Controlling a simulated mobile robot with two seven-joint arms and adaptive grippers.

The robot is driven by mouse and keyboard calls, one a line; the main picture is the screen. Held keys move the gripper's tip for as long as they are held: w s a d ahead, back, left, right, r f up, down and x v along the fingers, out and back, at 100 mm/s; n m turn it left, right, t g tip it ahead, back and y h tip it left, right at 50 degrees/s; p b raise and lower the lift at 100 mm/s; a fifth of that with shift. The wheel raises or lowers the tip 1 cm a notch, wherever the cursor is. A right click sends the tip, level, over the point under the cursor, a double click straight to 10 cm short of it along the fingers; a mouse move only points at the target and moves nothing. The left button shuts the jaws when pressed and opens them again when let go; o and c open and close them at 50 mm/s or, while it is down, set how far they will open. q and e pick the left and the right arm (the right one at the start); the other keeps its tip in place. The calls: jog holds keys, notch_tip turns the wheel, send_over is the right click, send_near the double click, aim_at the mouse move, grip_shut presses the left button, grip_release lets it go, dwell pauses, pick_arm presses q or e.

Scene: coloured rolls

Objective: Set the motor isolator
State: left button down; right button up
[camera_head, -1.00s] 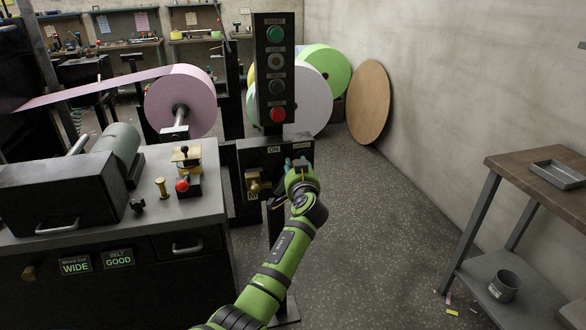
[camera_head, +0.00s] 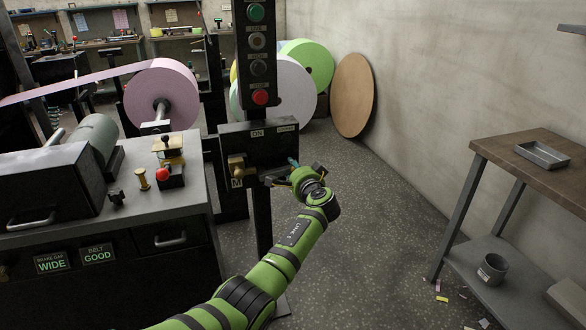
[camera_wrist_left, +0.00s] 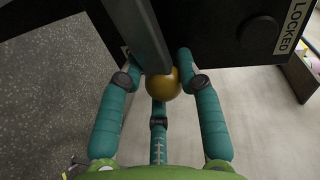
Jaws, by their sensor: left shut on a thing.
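The motor isolator is a dark box (camera_head: 258,150) on a post under the button panel, with an ON label at its top and a second label at its top right. In the wrist view, its dark bar-like handle (camera_wrist_left: 143,35) ends in a brass ball (camera_wrist_left: 163,82), near a LOCKED label (camera_wrist_left: 290,28). My left gripper (camera_head: 293,168) is at the box's lower right. In the wrist view, its teal fingers (camera_wrist_left: 165,88) are closed around the ball end of the handle. My right gripper is not in view.
A button panel (camera_head: 257,55) rises above the box. A machine bench (camera_head: 195,205) with a brass fitting and red knob stands left. A side table (camera_head: 490,150) with a tray stands right. Paper rolls (camera_head: 295,90) and a brown disc (camera_head: 352,95) stand behind.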

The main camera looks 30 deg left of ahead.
pick_arm(q)
jog(key=shift+w+r+m, duration=0.1)
jog(key=shift+w+m, duration=0.05)
jog(key=shift+m, duration=0.45)
jog(key=c, duration=0.9)
grip_release()
jog(key=shift+f, duration=0.4)
jog(key=shift+s+d, duration=0.35)
jog(key=shift+d, duration=0.1)
jog(key=v, duration=1)
jog(key=shift+s+d, duration=0.25)
jog(key=shift+d, duration=0.1)
